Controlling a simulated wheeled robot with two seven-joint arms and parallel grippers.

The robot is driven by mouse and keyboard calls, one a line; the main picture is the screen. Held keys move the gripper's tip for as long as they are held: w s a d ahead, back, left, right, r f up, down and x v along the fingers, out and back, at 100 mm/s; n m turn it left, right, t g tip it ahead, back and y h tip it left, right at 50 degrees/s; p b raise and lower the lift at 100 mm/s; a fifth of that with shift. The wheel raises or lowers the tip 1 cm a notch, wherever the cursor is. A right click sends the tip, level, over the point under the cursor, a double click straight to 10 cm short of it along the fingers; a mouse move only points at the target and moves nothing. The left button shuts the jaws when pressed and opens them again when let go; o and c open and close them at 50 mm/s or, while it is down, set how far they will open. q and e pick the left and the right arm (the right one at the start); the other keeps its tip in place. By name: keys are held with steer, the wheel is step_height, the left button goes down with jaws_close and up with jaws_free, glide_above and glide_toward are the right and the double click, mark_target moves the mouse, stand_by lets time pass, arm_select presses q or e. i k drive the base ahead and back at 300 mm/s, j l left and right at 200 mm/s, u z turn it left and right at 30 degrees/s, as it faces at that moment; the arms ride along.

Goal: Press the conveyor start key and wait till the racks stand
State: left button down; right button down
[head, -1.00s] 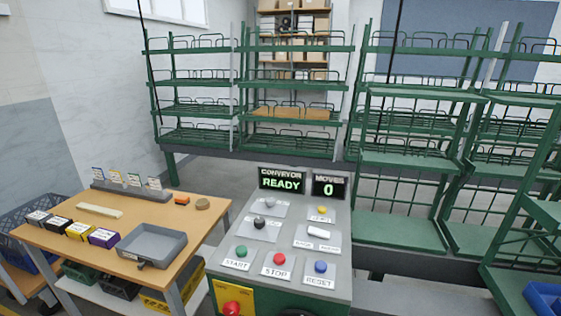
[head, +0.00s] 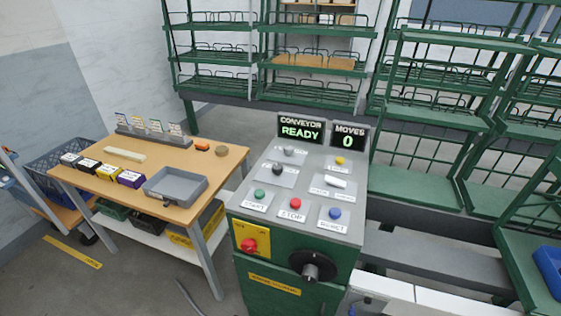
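The conveyor control console (head: 262,215) stands in the middle of the head view. Its green start key (head: 260,194) is at the left of the front row, above a START label. A red stop key (head: 295,203) and a blue reset key (head: 335,213) sit to its right. The conveyor display (head: 301,130) reads READY, and the moves display (head: 348,138) reads 0. The green racks (head: 317,62) stand behind the console and along the right. Neither of my grippers shows in the head view.
A wooden table (head: 110,176) left of the console holds a grey tray (head: 176,187), several small coloured boxes and a card holder (head: 153,137). A red knob (head: 249,245) and a black handwheel (head: 312,268) are on the console's front. A blue bin (head: 548,268) is at the right edge.

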mark_target(258, 194)
steer(key=i+j+z, duration=0.15)
steer(key=j, duration=0.45)
steer(key=i+j+z, duration=0.15)
steer(key=j, duration=0.5)
steer(key=j+z, duration=0.2)
steer(key=j, duration=0.45)
steer(key=i, duration=0.05)
